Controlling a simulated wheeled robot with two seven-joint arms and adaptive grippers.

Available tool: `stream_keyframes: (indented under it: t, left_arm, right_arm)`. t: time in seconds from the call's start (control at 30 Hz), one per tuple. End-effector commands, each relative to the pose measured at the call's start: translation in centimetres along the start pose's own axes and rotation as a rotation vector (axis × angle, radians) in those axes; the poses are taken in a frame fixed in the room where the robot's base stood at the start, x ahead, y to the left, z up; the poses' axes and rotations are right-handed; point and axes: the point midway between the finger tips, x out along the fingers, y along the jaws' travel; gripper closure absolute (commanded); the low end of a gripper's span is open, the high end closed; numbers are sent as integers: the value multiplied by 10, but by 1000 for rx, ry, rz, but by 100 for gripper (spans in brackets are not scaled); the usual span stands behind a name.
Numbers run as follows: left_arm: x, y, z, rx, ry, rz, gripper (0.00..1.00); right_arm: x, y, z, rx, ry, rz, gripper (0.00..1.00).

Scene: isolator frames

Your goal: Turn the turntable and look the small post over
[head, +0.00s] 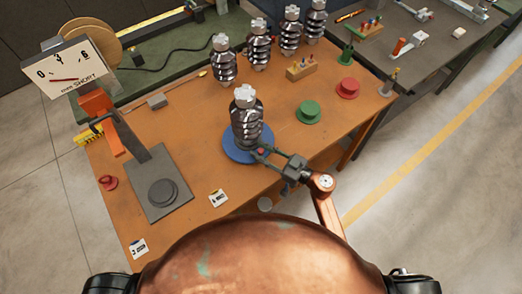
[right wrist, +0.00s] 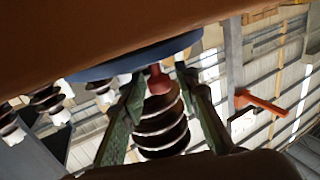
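A dark ribbed post with a pale top (head: 246,118) stands upright on the blue turntable (head: 232,150) near the table's middle. In the right wrist view, which looks upside down, the post (right wrist: 163,128) hangs below the turntable's blue edge (right wrist: 125,64). A red knob (head: 261,151) sits at the turntable's front right edge. My right gripper (head: 264,153) reaches in from the right with its fingers around the knob. In the right wrist view the knob (right wrist: 158,80) is between the spread green fingers, with a gap at least on one side. My left gripper is out of view.
Several similar posts (head: 258,48) stand at the back. A gauge stand (head: 160,190) with a dial (head: 70,78) is at the left. A green round piece (head: 309,112), a red one (head: 348,88) and a wooden block (head: 301,69) lie right of the turntable. White cards lie in front.

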Motion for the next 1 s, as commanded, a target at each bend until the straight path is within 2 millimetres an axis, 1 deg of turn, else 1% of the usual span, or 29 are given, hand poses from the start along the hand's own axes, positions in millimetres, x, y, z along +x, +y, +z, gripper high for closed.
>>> stream_keyframes:
  t: [0.03,0.3,0.4,0.83,0.93,1.0]
  left_arm:
    - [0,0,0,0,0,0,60]
    - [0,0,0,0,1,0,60]
    - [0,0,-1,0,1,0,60]
    - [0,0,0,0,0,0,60]
    - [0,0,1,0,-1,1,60]
    - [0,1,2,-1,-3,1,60]
  right_arm:
    - [0,0,0,0,0,0,76]
    - [0,0,0,0,0,0,95]
    - [0,0,0,0,0,0,100]
    - [0,0,0,0,0,-1,100]
    - [5,-1,0,-2,0,-28,100]
    - [12,-4,0,-3,1,-71,100]
